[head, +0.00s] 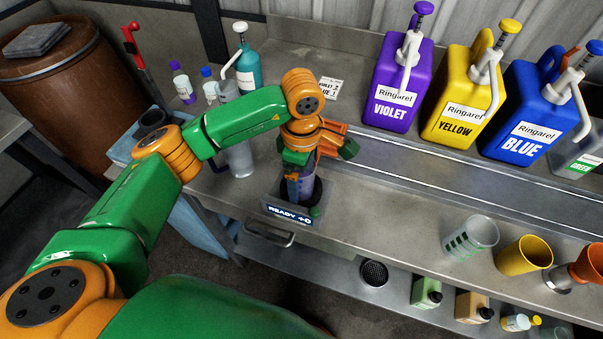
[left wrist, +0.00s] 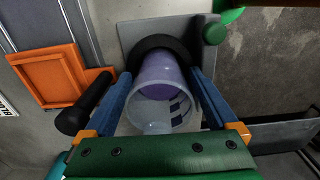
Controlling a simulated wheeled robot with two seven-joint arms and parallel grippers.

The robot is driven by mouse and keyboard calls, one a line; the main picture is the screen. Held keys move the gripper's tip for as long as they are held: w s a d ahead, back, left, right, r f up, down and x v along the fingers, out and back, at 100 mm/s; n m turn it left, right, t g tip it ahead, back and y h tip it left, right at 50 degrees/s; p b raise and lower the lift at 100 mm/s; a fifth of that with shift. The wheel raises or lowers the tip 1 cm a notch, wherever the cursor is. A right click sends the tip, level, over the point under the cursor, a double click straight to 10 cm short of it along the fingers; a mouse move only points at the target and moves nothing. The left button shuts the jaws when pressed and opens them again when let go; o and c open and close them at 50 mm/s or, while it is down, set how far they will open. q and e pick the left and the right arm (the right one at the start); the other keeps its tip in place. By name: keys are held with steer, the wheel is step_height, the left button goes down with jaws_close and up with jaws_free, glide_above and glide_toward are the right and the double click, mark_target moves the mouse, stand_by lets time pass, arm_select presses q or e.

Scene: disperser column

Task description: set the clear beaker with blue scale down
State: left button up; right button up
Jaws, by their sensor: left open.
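The clear beaker with blue scale (left wrist: 160,100) stands in a dark round seat in the left wrist view, with violet showing inside and blue marks on its wall. My left gripper (left wrist: 161,82) is open, with one blue finger on each side of the beaker. Whether the fingers touch it cannot be told. In the head view my left gripper (head: 300,186) points down at the seat behind a "READY" display (head: 288,214), and the beaker is mostly hidden there. My right gripper is not in view.
Large violet (head: 397,85), yellow (head: 468,100) and blue (head: 535,110) jugs stand along the back right. A beaker with green marks (head: 470,238) and a yellow cup (head: 524,254) stand at the right. A teal pump bottle (head: 248,70) stands behind my arm.

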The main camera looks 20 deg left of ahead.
arm_select(q)
steer(key=shift+r+p, duration=0.4)
step_height(320, 180, up, 12)
steer(key=b, duration=0.2)
steer(key=shift+f, duration=0.2)
